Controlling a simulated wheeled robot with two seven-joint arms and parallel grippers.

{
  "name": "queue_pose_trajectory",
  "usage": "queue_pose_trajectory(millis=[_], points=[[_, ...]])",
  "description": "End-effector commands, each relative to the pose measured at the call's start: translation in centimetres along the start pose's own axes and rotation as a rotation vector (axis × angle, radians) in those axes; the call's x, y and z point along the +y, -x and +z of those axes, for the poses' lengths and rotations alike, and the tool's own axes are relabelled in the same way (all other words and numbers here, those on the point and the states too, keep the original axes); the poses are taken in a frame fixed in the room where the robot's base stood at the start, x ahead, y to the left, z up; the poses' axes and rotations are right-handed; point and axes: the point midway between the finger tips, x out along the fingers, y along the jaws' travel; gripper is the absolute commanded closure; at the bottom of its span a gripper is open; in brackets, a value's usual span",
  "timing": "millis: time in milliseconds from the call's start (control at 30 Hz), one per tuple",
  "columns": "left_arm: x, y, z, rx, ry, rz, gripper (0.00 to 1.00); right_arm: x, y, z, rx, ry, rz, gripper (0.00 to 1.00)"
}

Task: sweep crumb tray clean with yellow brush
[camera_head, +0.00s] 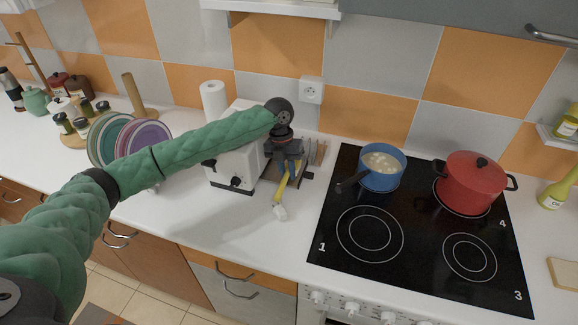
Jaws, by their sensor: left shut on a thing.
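My left gripper (288,168) is shut on the yellow brush (281,188) beside the right side of the white toaster (236,167). The brush is tilted, with its white bristle end (280,212) pointing down toward the front of the counter. Whether the bristles touch the counter is hard to tell. A small dark grey piece, perhaps the crumb tray (307,176), shows just right of the gripper; most of it is hidden behind my gripper and the brush. Crumbs cannot be made out. My right gripper is not in view.
A black cooktop (370,275) lies to the right, with a blue pot (381,168) and a red pot (470,182) on it. A paper roll (213,101) stands behind the toaster and a plate rack with plates (150,140) to its left. The counter in front of the toaster is clear.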

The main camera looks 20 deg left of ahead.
Motion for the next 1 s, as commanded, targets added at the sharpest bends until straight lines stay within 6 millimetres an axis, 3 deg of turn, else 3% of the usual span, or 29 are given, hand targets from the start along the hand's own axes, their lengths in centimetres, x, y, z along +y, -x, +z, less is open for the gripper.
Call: queue_pose_trajectory(millis=[500,1000], points=[[0.0,-0.5,-3.2,0.000,0.000,0.000,1.00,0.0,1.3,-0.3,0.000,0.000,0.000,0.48],[0.0,-0.5,-2.9,-0.001,0.000,-0.001,1.00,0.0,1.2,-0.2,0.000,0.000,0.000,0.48]])
